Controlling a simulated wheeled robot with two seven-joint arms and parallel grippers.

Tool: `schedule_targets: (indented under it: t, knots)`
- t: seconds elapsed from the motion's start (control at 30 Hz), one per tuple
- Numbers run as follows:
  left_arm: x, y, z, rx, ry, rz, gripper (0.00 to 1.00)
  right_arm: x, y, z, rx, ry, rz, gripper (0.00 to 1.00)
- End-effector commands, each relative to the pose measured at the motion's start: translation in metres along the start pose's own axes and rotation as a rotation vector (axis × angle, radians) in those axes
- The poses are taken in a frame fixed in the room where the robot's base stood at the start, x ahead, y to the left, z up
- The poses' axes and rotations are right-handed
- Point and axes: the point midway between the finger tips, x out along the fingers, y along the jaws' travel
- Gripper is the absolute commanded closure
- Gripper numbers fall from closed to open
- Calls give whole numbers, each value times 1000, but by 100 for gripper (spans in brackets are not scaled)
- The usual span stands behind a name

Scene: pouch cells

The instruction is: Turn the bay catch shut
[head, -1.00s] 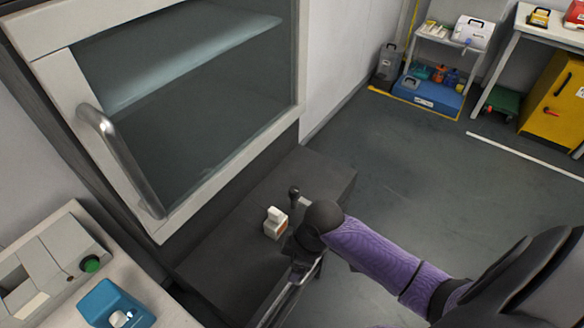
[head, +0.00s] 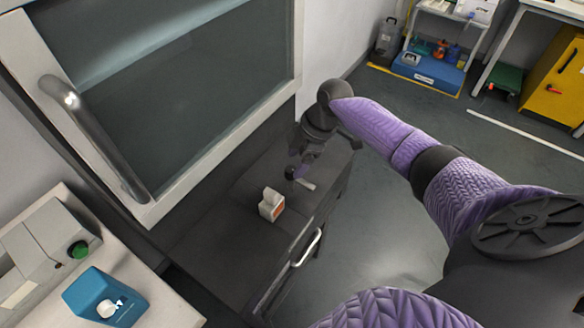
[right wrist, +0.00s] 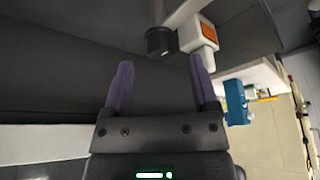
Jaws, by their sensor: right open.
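The catch shows in the head view as a pale lever (head: 306,185) with a dark round knob (head: 290,172), on top of the dark cabinet. A small white block with an orange face (head: 271,204) stands beside it. In the right wrist view the dark knob (right wrist: 160,42) is just beyond the fingertips, roughly between them, and the white block (right wrist: 205,34) is to its right. My right gripper (head: 302,165) is above and close to the knob; its purple fingers (right wrist: 160,62) are apart with nothing between them. Contact cannot be told. My left gripper is out of view.
A large glass window with a metal bar handle (head: 95,137) rises left of the cabinet. A metal handle (head: 307,247) is on the cabinet front. A bench with a blue box (head: 105,297) is at lower left. Open floor (head: 375,225) lies right.

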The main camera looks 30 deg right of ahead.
Motion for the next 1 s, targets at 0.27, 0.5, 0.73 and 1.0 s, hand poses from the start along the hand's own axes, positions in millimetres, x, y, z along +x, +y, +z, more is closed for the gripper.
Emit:
schedule_targets:
  t: [0.27,0.5,0.73,1.0]
  knots:
    - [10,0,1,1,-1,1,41,28,0,0,1,0,1,24]
    - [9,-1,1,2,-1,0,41,27,0,0,1,0,1,37]
    - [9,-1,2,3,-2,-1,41,27,0,0,1,0,1,86]
    - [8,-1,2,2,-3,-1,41,27,0,0,4,0,2,100]
